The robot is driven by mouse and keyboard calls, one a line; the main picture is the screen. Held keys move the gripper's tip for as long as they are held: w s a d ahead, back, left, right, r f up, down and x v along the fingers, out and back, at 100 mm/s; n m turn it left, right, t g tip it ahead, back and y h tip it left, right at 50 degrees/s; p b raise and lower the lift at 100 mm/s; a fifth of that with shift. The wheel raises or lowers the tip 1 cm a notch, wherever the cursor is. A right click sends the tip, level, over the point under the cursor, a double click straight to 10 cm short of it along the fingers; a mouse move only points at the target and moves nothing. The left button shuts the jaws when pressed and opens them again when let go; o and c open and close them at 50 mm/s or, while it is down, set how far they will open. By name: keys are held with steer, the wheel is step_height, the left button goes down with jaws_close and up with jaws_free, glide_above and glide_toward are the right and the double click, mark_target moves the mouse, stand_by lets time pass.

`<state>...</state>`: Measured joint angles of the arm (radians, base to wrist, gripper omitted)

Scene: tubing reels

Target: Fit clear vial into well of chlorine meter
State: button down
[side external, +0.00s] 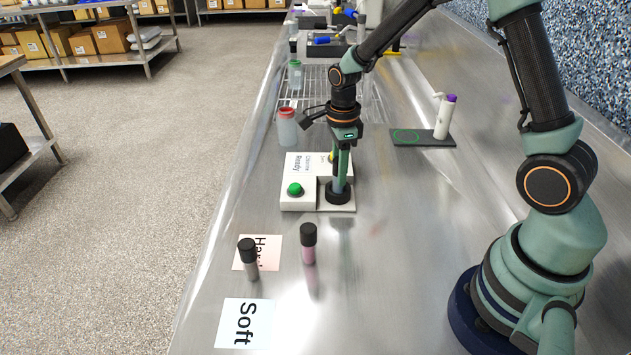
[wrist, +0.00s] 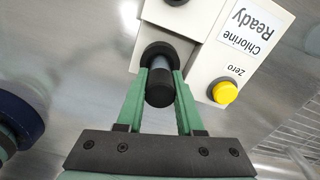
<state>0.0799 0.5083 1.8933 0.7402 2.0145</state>
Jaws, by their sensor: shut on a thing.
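The chlorine meter (side external: 304,168) is a white box labelled "Chlorine Ready" on the steel bench; it also shows in the wrist view (wrist: 207,68). Its well has a black ring (side external: 340,195), seen in the wrist view too (wrist: 156,49). My gripper (side external: 341,180) points down over the well. Its green fingers (wrist: 161,82) are shut on the clear vial (wrist: 160,64), which has a black cap (wrist: 160,88). The vial's lower end lines up with the ring and appears to be in it; I cannot tell how deep. Glass shows between cap and ring.
The meter has a green button (side external: 295,189) and a yellow Zero button (wrist: 225,92). A grey vial (side external: 249,261) and a pink vial (side external: 308,245) stand nearer, by the "Hard" and "Soft" (side external: 245,323) cards. A red-lidded jar (side external: 287,127) stands behind the meter. Bench right of the meter is clear.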

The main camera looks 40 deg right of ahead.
steer(key=shift+f, duration=0.25)
steer(key=shift+f, duration=0.3)
steer(key=shift+c, duration=2.3)
jaws_free()
steer(key=shift+r, duration=0.1)
step_height(320, 180, up, 12)
steer(key=shift+r, duration=0.1)
